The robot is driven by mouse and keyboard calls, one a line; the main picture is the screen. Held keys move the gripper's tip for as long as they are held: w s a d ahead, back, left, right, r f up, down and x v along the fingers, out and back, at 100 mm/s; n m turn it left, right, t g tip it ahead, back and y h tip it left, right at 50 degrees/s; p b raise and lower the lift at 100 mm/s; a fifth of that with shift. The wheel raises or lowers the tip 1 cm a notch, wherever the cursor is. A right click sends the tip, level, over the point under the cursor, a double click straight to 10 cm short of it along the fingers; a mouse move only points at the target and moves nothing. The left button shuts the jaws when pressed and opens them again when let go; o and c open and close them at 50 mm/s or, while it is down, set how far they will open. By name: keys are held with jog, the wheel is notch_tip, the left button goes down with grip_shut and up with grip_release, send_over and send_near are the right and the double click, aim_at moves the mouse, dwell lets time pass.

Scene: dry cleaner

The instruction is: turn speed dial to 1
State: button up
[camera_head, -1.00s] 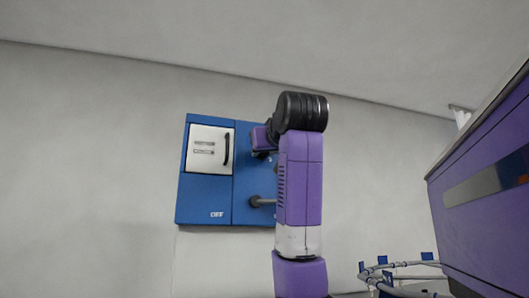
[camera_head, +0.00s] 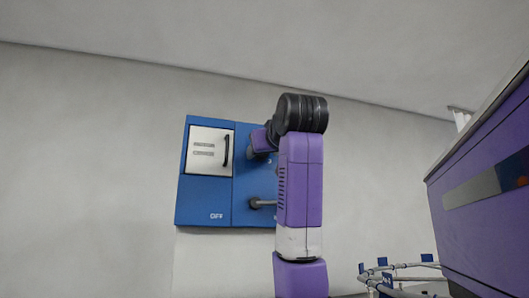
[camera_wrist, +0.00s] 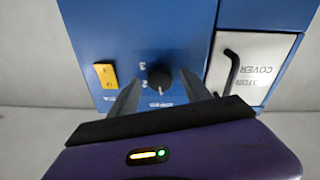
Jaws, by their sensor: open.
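The speed dial (camera_wrist: 159,77) is a small dark round knob on the blue panel (camera_wrist: 125,32), with white numbers such as 2 and 3 beside it. It shows upside down in the wrist view. My gripper (camera_wrist: 160,80) is open, with one fingertip on each side of the dial. I cannot tell whether the fingers touch it. The dial's pointer setting is too small to read. In the head view, my arm hides the dial and most of the panel's right half (camera_head: 247,182).
A yellow switch (camera_wrist: 105,75) sits beside the dial. A white cover with a black handle (camera_head: 209,152) is on the panel's left half, above an OFF label. A dark knob on a stem (camera_head: 257,202) sticks out below. A purple machine (camera_head: 480,190) stands at the right.

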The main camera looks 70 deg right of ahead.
jog(key=b+v, duration=0.3)
jog(key=v, duration=0.4)
jog(key=shift+s+a, duration=0.25)
jog(key=shift+a, duration=0.1)
